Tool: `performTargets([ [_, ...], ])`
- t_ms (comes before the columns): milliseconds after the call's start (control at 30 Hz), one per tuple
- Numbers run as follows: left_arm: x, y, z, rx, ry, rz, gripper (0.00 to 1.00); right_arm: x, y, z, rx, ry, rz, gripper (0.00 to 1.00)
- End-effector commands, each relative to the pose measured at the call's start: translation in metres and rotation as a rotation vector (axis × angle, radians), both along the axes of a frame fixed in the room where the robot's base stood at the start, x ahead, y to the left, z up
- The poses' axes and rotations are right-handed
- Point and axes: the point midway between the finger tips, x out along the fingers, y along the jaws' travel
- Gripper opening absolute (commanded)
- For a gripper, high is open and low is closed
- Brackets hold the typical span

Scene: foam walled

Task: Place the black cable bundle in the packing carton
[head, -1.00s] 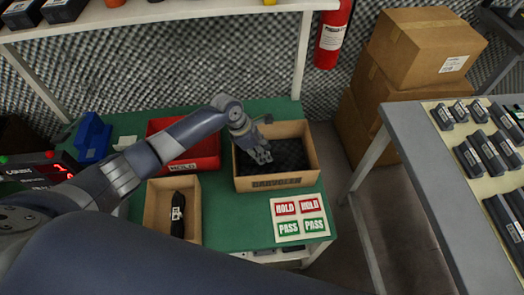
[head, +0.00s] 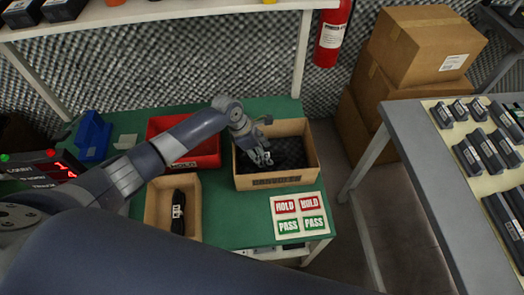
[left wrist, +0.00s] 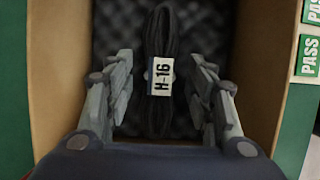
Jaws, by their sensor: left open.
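The black cable bundle (left wrist: 160,70) with a white H-16 label lies inside the packing carton (left wrist: 52,85), over its dark foam lining. My left gripper (left wrist: 160,95) has its fingers spread on both sides of the bundle, with gaps visible. In the head view the left gripper (head: 263,158) reaches down into the carton (head: 312,165), and the bundle there is hard to tell from the dark foam. A second black bundle (head: 178,205) with a white label lies in a smaller brown box (head: 193,232) to the left. My right gripper is not in view.
A red HOLD bin (head: 208,160) stands behind my left forearm. A HOLD/PASS card (head: 300,214) lies at the front right of the green table (head: 225,215). A blue holder (head: 93,138) is at the left, and a grey table (head: 400,170) stands across a gap to the right.

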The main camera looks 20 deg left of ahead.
Motion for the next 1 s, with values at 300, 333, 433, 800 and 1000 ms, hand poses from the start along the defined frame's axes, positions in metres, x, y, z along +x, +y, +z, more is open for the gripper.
performTargets([
  [300,-0.003,0.010,0.037,0.000,-0.002,0.001,0.50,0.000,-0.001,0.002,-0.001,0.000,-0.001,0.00],
  [333,-0.004,0.012,0.043,0.000,-0.003,0.000,0.50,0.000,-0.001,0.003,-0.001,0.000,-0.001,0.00],
  [433,-0.007,0.021,0.065,-0.001,-0.004,0.000,0.50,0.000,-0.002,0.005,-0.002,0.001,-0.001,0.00],
  [800,-0.017,0.041,0.118,-0.001,0.000,0.001,0.50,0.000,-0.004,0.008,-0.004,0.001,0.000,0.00],
  [1000,-0.018,0.043,0.123,-0.001,0.001,0.001,0.50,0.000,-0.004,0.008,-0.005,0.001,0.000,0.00],
])
